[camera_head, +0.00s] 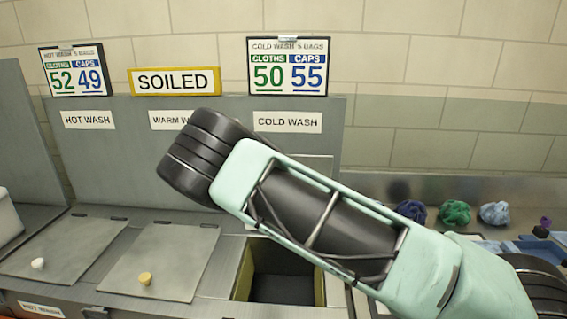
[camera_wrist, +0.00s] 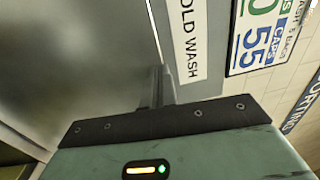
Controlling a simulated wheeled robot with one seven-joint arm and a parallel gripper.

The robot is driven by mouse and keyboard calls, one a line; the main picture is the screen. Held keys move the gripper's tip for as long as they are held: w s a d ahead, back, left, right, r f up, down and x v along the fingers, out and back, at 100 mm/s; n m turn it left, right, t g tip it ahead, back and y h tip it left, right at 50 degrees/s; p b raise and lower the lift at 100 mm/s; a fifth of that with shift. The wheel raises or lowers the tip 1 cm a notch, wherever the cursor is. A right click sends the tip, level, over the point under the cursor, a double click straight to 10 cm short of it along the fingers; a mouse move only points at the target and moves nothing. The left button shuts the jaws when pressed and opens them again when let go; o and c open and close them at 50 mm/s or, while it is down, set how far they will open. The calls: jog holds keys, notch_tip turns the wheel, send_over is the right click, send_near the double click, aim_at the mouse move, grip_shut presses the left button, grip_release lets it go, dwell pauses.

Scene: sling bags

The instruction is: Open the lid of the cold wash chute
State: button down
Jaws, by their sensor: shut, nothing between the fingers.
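The cold wash chute (camera_head: 285,289) is at the middle bottom in the head view, under the COLD WASH label (camera_head: 288,122). Its dark opening shows, with yellowish inner walls. A grey panel edge (camera_head: 318,160) that looks like its raised lid stands against the back panel, mostly hidden by my arm. In the wrist view my gripper (camera_wrist: 160,84) is shut and empty, pointing toward a grey surface beside the COLD WASH label (camera_wrist: 186,38). I cannot tell whether the fingers touch that surface. My gripper is hidden in the head view.
The hot wash lid (camera_head: 68,245) with a white knob and the warm wash lid (camera_head: 160,262) with a yellow knob lie closed to the left. Blue, green and light blue cloths (camera_head: 455,213) lie on the right-hand counter. A SOILED sign (camera_head: 175,81) and count boards stand above.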

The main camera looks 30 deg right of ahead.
jog(key=shift+x, duration=1.4)
jog(key=shift+s+a, duration=0.1)
